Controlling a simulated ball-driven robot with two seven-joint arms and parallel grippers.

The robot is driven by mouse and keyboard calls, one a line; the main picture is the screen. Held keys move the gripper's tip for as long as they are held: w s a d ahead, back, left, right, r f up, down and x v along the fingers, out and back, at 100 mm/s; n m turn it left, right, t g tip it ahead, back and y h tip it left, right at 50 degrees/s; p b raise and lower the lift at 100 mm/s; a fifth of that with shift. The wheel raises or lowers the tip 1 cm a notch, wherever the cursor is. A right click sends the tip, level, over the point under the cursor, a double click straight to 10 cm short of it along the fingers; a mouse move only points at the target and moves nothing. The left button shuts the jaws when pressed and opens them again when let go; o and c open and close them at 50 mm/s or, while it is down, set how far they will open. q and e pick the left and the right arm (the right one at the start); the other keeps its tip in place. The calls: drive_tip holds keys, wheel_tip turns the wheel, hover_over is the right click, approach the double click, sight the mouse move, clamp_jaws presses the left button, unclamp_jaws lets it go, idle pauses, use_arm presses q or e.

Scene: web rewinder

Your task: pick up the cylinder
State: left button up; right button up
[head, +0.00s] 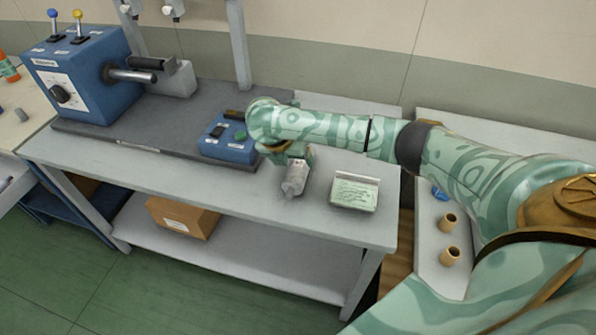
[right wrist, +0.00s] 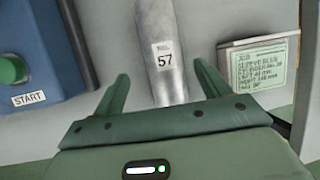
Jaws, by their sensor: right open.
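The cylinder (right wrist: 158,28) is a grey metal piece with a white label reading 57. In the right wrist view it runs down from the top edge to between my two green fingers, with gaps on both sides. In the head view the cylinder (head: 293,185) is at the front part of the grey bench, just below my right gripper (head: 290,160). My right gripper (right wrist: 163,88) is open with its fingers on either side of the cylinder; its near end is hidden by the gripper body. My left gripper is not in view.
A blue control box (head: 228,138) with a green START button stands left of the cylinder. A blue machine (head: 85,75) is at the back left. A cardboard box (head: 182,217) is on the lower shelf.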

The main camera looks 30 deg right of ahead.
sight(297, 164)
drive_tip(key=b+x, duration=0.3)
drive_tip(key=x, duration=0.2)
drive_tip(key=shift+s+d+f, duration=0.1)
drive_tip(key=shift+s+d, duration=0.1)
drive_tip(key=shift+c, duration=0.7)
drive_tip(key=c, duration=1.4)
drive_tip(key=shift+r, duration=0.3)
